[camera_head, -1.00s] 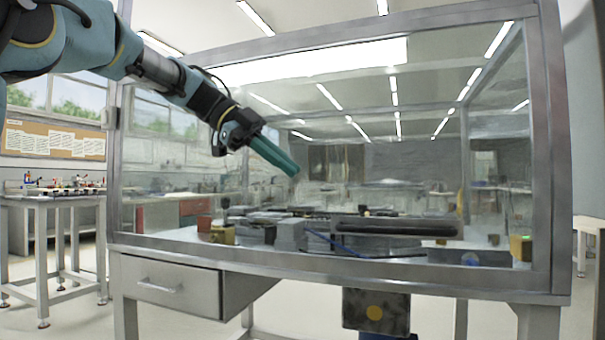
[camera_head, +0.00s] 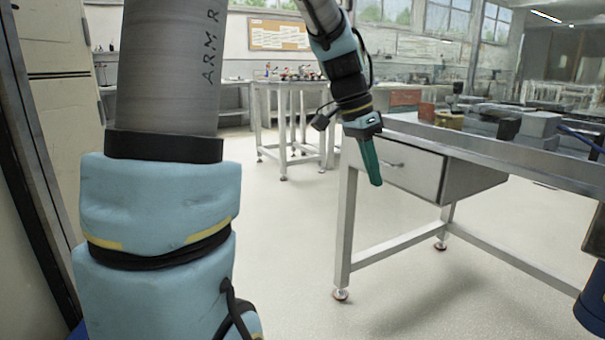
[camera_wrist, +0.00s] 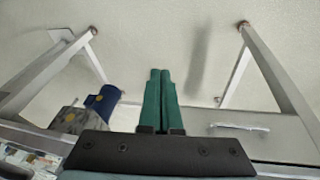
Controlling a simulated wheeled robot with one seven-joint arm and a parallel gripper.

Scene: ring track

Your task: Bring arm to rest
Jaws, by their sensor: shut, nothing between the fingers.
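My gripper (camera_head: 371,162) hangs at the end of my bent arm in the head view, its green fingers pointing down. It is in front of the near left corner of the metal workbench (camera_head: 352,215), beside the drawer. In the wrist view the two green fingers of my gripper (camera_wrist: 159,75) lie side by side, shut, with nothing between them. Much of my arm fills the left of the head view.
The workbench's drawer (camera_head: 400,165) is closed. Several grey blocks and parts (camera_head: 540,128) lie on its top. A second metal table (camera_head: 285,84) with small items stands farther back. The pale floor (camera_head: 280,240) between is open. A cabinet (camera_head: 60,80) stands at far left.

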